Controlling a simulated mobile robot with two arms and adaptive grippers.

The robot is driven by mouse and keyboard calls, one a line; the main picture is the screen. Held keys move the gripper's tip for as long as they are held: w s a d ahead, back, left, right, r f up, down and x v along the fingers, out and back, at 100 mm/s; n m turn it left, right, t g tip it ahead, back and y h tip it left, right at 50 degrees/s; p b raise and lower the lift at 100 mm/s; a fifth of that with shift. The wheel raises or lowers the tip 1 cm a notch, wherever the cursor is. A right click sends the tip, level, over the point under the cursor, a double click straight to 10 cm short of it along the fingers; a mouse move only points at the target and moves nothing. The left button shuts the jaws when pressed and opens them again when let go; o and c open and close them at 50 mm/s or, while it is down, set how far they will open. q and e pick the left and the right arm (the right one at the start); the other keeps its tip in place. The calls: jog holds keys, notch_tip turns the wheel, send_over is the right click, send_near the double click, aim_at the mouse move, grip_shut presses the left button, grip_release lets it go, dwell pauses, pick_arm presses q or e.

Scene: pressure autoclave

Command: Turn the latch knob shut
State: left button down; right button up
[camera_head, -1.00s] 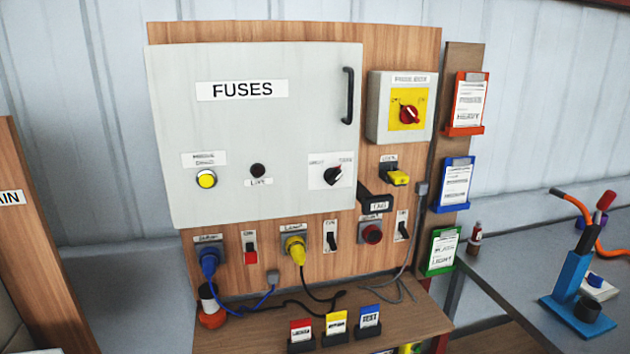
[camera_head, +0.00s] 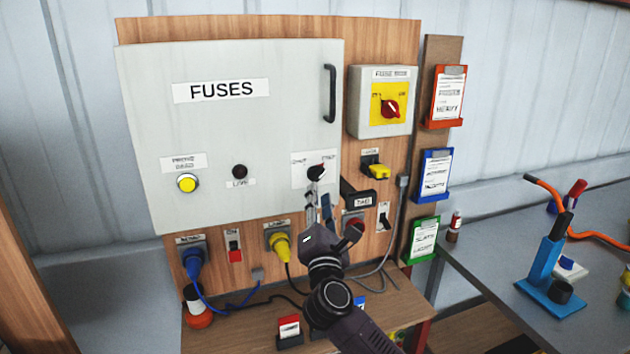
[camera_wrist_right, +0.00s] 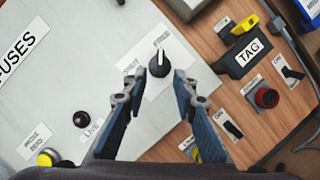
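The latch knob (camera_head: 317,172) is a small black knob on a white label plate, low on the right of the grey FUSES door (camera_head: 240,130). In the wrist view the knob (camera_wrist_right: 159,67) shows a white pointer mark toward the picture's top; the label words beside it are blurred. My right gripper (camera_head: 318,198) is just below and in front of the knob in the head view. In the wrist view its two blue-padded fingers (camera_wrist_right: 159,80) are spread apart, with the knob centred ahead between the tips. Nothing is held. I cannot tell the remaining distance. My left gripper is not in view.
A black TAG holder (camera_head: 362,199) sticks out right of the gripper, with a red button (camera_head: 353,223) below. A yellow plug (camera_head: 280,245) is lower left. A black door handle (camera_head: 330,93) and a red rotary switch (camera_head: 390,109) are above. A bench with a blue tool (camera_head: 548,265) stands right.

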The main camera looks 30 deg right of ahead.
aim_at(318, 180)
jog(key=shift+p+x, duration=0.7)
jog(key=shift+x, duration=1.95)
jog(key=shift+c, duration=0.4)
jog(key=shift+f, duration=0.1)
grip_shut()
